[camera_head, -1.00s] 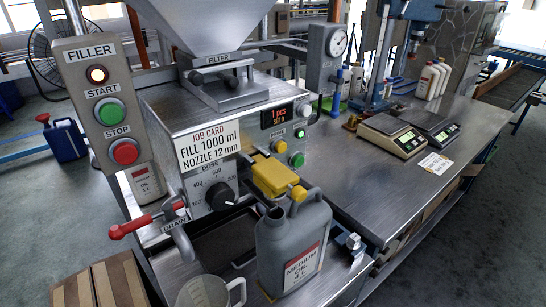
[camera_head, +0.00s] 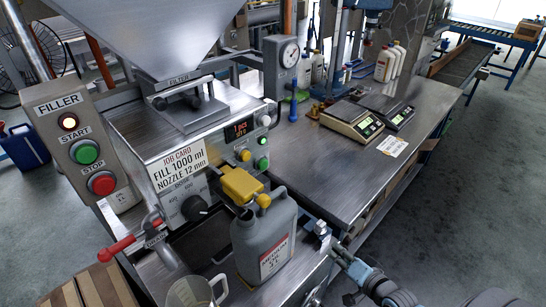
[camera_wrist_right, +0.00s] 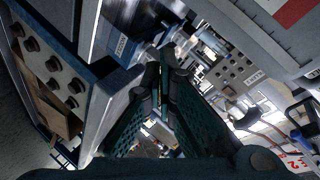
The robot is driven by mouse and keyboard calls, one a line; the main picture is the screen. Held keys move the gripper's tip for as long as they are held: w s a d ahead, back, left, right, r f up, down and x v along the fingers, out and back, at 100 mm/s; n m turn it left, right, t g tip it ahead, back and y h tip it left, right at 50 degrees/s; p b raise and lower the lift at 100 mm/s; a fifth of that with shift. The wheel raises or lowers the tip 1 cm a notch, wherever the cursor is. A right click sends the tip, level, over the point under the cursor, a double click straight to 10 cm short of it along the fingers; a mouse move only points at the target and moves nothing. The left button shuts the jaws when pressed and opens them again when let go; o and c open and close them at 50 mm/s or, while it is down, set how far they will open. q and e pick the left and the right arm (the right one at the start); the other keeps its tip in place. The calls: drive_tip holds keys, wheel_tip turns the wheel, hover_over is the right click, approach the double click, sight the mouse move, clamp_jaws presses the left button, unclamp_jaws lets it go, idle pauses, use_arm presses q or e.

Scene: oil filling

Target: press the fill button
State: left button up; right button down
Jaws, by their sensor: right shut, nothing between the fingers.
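The filler machine (camera_head: 135,125) stands at the left with a job card reading FILL 1000 ml, NOZZLE 12 mm. Its front panel carries a green button (camera_head: 263,164), a yellow button (camera_head: 245,155) and a lit display (camera_head: 241,130); I cannot read which is the fill button. A side box has a green START button (camera_head: 85,152) and a red STOP button (camera_head: 102,183). A grey jug (camera_head: 262,243) stands under the yellow nozzle block (camera_head: 240,184). My right gripper (camera_head: 338,254) is right of the jug, apart from the panel; its fingers (camera_wrist_right: 164,75) are shut and empty. My left gripper is not in view.
A clear measuring jug (camera_head: 195,292) and a red drain handle (camera_head: 117,248) are at the front left. Two scales (camera_head: 347,120) and a paper card (camera_head: 392,146) lie on the bench (camera_head: 320,180). The bench between machine and scales is mostly clear.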

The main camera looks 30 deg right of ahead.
use_arm(q)
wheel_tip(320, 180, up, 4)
drive_tip(key=p, duration=0.3)
use_arm(e)
drive_tip(key=w+a+r+m+t+y, duration=0.1)
drive_tip(key=a+r, duration=0.1)
drive_tip(key=r, duration=0.5)
drive_tip(key=a+r+m+t+y, duration=0.1)
drive_tip(key=a+r+y, duration=0.1)
drive_tip(key=r, duration=0.6)
drive_tip(key=w+a+r+m+t+y, duration=0.1)
drive_tip(key=a+r, duration=0.3)
drive_tip(key=r, duration=0.4)
drive_tip(key=shift+w+a+r+m+t+y, duration=0.3)
drive_tip(key=shift+m+t+y, duration=0.1)
drive_tip(key=shift+y, duration=0.1)
drive_tip(key=shift+w+f, duration=0.1)
drive_tip(key=b, duration=0.4)
approach(264, 165)
drive_tip(key=x, duration=0.6)
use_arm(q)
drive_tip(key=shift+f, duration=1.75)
use_arm(e)
drive_tip(key=shift+w+a, duration=0.15)
drive_tip(key=shift+w, duration=0.3)
